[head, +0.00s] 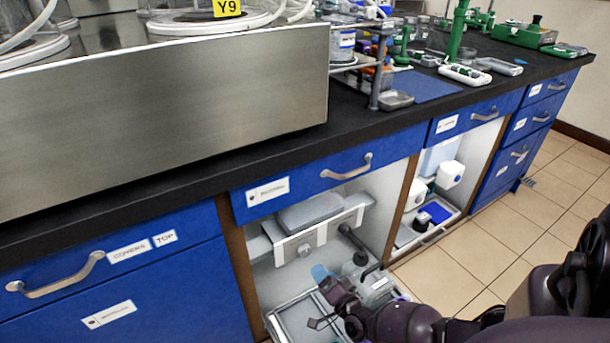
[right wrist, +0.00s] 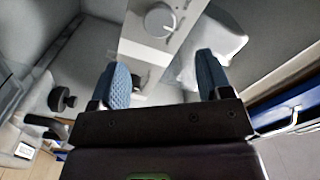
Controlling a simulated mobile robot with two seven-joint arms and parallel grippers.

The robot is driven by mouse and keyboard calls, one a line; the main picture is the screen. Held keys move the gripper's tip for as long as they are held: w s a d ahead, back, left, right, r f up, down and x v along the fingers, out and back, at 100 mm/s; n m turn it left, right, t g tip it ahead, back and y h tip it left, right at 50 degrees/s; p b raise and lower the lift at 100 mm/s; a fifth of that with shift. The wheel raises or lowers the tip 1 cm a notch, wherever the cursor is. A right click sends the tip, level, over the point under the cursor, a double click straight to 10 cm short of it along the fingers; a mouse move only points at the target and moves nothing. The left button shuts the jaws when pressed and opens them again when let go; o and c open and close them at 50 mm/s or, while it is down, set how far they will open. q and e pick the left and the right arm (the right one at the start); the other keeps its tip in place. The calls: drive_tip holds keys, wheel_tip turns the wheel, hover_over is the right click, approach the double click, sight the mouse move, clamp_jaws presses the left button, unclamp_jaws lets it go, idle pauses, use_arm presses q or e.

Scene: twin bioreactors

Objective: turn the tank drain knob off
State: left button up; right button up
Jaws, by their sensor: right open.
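The tank drain knob is a pale round dial (head: 304,249) on the white front bar of a grey tank (head: 310,212), inside the open cabinet bay under the bench. In the right wrist view the dial (right wrist: 160,20) is at the top, ahead of the fingertips, with small markings beside it too blurred to read. My right gripper (right wrist: 163,78) is open and empty, with its blue fingertips apart and short of the dial. In the head view, it (head: 319,280) is below and a little right of the dial. My left gripper is out of view.
A clear bottle with a dark top (head: 380,287) stands just right of my gripper, and a tray (head: 290,320) lies below it. The bay's wooden side panel (head: 242,270) and the blue drawer (head: 310,180) bound the space.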

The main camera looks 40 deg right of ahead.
sight(307, 252)
drive_tip(key=b+x, duration=0.2)
drive_tip(key=x, duration=0.6)
drive_tip(key=shift+a+f, duration=0.1)
drive_tip(key=shift+f, duration=0.05)
drive_tip(key=shift+w, duration=0.45)
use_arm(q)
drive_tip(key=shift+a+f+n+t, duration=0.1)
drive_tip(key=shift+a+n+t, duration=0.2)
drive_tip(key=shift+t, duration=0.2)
use_arm(e)
drive_tip(key=shift+w, duration=0.1)
drive_tip(key=c, duration=0.9)
